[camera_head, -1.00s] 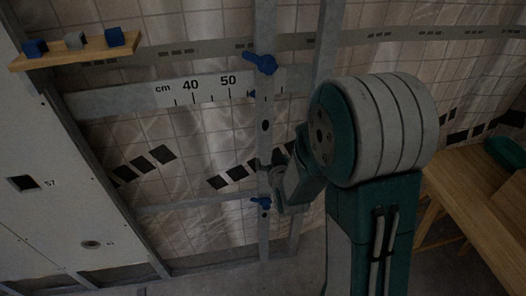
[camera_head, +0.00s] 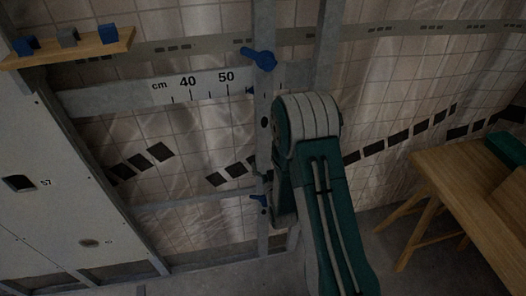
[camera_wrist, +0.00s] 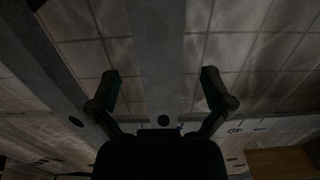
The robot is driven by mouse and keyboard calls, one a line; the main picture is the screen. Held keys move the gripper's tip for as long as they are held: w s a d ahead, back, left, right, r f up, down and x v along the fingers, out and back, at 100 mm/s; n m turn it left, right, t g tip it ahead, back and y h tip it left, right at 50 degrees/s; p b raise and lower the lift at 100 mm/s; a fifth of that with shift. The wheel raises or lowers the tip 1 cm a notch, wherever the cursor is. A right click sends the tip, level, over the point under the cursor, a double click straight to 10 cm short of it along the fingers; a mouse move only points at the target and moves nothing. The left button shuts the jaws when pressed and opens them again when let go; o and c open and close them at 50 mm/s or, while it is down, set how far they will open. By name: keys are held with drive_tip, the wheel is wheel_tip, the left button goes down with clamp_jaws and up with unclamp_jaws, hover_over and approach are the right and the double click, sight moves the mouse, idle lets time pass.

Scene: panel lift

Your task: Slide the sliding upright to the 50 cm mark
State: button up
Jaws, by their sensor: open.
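The sliding upright (camera_head: 264,105) is a grey metal post crossing the white cm scale (camera_head: 205,86), right of the 50 mark. In the head view my arm hides most of the gripper.
Another grey post (camera_head: 326,50) stands right of the sliding upright. A white panel (camera_head: 50,170) is at the left, below a wooden shelf (camera_head: 75,50) with several small blocks. A wooden table (camera_head: 465,190) with a green object (camera_head: 508,148) stands at the right.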

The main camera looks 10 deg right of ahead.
sight(264, 155)
drive_tip(key=w, duration=0.5)
drive_tip(key=shift+w, duration=0.25)
